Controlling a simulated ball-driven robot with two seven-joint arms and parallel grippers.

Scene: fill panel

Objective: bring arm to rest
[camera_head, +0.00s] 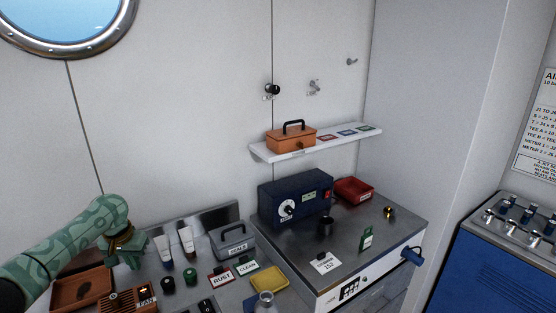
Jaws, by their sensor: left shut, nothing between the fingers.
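My left arm, green and patterned, comes in from the left edge. My left gripper (132,262) points down above the left part of the counter, between the brown tray and the two white tubes. Its fingers are small and partly dark here; they are shut with nothing held. My right gripper is not in view.
Near my left gripper are the brown tray (68,294), an orange FAN box (118,303), white tubes (186,240) and a grey SEALS box (231,241). A yellow tray (269,280) lies in front. A dark blue dial box (296,197) stands behind. A wall shelf (340,140) hangs above.

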